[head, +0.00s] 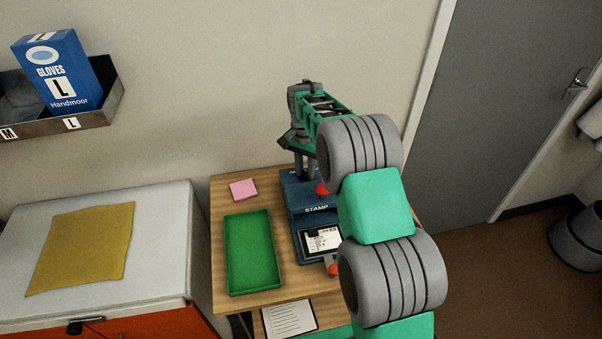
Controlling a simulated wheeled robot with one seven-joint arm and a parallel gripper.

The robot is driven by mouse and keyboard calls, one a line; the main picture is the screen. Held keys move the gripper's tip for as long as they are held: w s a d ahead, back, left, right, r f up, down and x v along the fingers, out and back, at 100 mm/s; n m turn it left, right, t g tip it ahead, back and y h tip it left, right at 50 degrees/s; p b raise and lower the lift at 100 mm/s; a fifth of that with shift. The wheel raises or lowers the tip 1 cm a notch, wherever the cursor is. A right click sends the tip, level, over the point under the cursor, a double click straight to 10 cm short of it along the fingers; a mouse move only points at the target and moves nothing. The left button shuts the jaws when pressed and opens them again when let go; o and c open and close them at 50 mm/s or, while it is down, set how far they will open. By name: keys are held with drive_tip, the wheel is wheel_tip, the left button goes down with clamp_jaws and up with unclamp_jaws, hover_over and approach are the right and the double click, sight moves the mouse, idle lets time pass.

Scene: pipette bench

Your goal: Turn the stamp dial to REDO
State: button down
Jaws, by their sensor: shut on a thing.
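The blue stamp machine (300,192), marked STAMP on its front, stands on the wooden bench. My gripper (306,172) points down at the back of the machine, its dark fingers shut on the stamp dial. The dial itself and its markings are hidden behind my fingers, so its setting cannot be read. A red knob (322,189) shows on the machine beside my arm. A white printed card (320,241) lies at the machine's front, with a red-orange part (333,268) at its lower right corner. My arm covers the machine's right side.
A green tray (233,283) and a pink pad (244,189) are left of the machine on the wooden bench (222,205). A printed sheet (289,318) is at the front. A white cabinet with a yellow cloth (82,247) stands left. The wall is close behind.

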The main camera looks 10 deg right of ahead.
sight(304, 171)
drive_tip(key=shift+w+m, duration=0.1)
drive_tip(key=shift+m, duration=0.7)
drive_tip(key=shift+r+b, duration=0.1)
drive_tip(key=shift+b, duration=0.2)
drive_tip(key=c, duration=1.2)
unclamp_jaws()
wheel_tip(304, 171, up, 8)
drive_tip(key=p, duration=0.5)
drive_tip(key=shift+w, duration=0.15)
drive_tip(key=shift+a, duration=0.1)
